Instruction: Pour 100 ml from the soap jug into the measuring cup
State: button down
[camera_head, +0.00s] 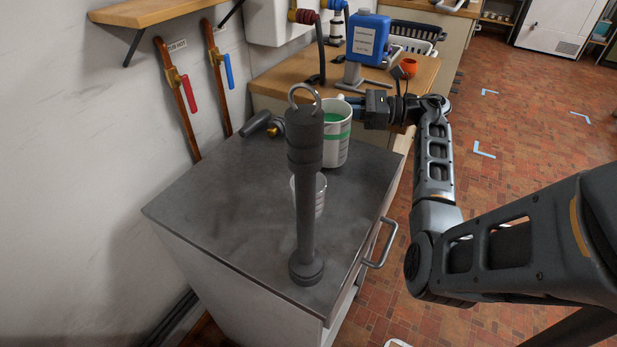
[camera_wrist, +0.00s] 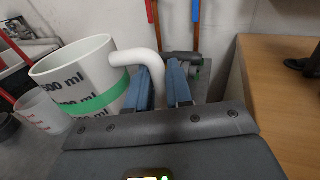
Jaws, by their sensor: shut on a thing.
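The soap jug (camera_head: 337,146) is a white jug with a green band and green liquid inside. It looks upright, over the back of the grey cabinet top; I cannot tell whether it touches the surface. My gripper (camera_head: 362,106) is at its right side. In the wrist view the fingers (camera_wrist: 162,88) are shut on the jug's white handle (camera_wrist: 141,57), with the jug wall (camera_wrist: 85,75) and its ml marks to the left. The clear measuring cup (camera_head: 319,192) stands on the cabinet top nearer the head camera, partly hidden by a dark post. It also shows in the wrist view (camera_wrist: 42,114).
The dark post (camera_head: 306,215) with a ring on top stands at the front of the cabinet top (camera_head: 220,215). A grey cylindrical tool (camera_head: 255,124) lies at the back left. A wooden bench with a blue container (camera_head: 367,38) is behind. The cabinet top's left part is clear.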

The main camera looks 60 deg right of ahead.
aim_at(337, 100)
jog(key=shift+s+a+r+n+h+p, duration=0.1)
jog(key=shift+a+r+n+h+p, duration=0.05)
jog(key=shift+a+r+n+p, duration=0.5)
jog(key=shift+s+a+r+n+h+p, duration=0.15)
jog(key=shift+a+r+n+p, duration=0.3)
jog(key=shift+r+n, duration=0.35)
jog(key=shift+a, duration=0.1)
jog(key=shift+s+a+r+n+g+p, duration=0.1)
jog(key=shift+a+r+n+g+p, duration=0.15)
jog(key=shift+a+n, duration=0.2)
jog(key=shift+s+a+r+n+g+p, duration=0.15)
jog(key=shift+a+r+n+p, duration=0.1)
jog(key=shift+a+n+p, duration=0.15)
jog(key=shift+s+a+r+n+p, duration=0.1)
jog(key=shift+a+r+n+p, duration=0.25)
jog(key=shift+a+n, duration=0.4)
jog(key=shift+a+h, duration=0.25)
jog(key=shift+h, duration=0.15)
jog(key=shift+s+a+r+n, duration=0.1)
jog(key=shift+a+r+n, duration=0.35)
jog(key=shift+n, duration=0.2)
jog(key=shift+s+a+r+n+h+p, duration=0.15)
jog(key=shift+a+r+n+h+p, duration=0.1)
jog(key=shift+a+r+n+p, duration=0.35)
jog(key=shift+s+a+r+n+h+p, duration=0.1)
jog(key=shift+a+r+n+h+p, duration=0.2)
jog(key=shift+a+r+n, duration=0.4)
dwell(1.9)
